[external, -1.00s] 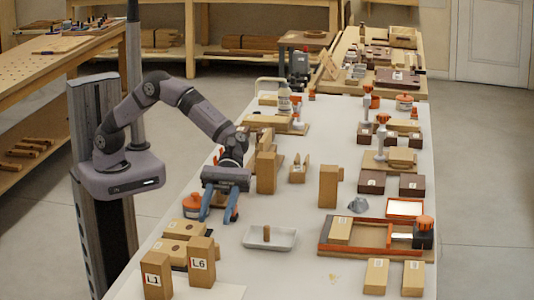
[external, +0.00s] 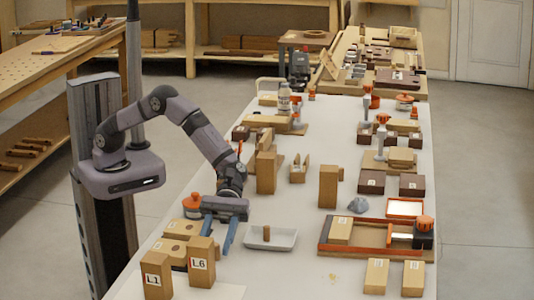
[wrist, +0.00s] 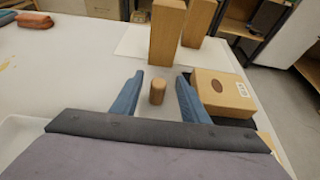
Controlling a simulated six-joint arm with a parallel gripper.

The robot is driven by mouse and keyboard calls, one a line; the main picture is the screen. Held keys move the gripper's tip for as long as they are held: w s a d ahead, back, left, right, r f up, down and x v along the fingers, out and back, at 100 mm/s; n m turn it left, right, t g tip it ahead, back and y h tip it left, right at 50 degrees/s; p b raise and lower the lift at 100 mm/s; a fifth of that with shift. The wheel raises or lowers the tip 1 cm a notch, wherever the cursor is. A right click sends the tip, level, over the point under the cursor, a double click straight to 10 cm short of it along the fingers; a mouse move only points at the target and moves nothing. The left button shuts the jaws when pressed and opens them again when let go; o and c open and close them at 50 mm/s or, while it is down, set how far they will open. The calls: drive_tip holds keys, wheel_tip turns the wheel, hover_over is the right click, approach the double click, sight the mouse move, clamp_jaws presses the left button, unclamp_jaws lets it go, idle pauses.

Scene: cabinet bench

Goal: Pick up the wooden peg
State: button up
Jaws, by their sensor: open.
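A short, round wooden peg (wrist: 157,92) stands upright in the wrist view, between the two blue fingers of my gripper (wrist: 159,77), with a gap on each side. In the external view my gripper (external: 216,243) is open, low and pointing down behind the block marked L6 (external: 201,253); that block largely hides the space between the fingers. Another small upright wooden cylinder (external: 266,233) stands in the white tray (external: 287,243), to the right of my gripper.
The block marked L1 (external: 156,276) stands beside L6. A low wooden box with a dark oval (wrist: 222,94) lies close to the right finger in the wrist view. An orange-topped container (external: 192,205) is behind left. Table space right of the tray is clear.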

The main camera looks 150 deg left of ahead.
drive_tip(key=x, duration=0.5)
drive_tip(key=shift+a+p, duration=0.1)
drive_tip(key=shift+p, duration=0.25)
clamp_jaws()
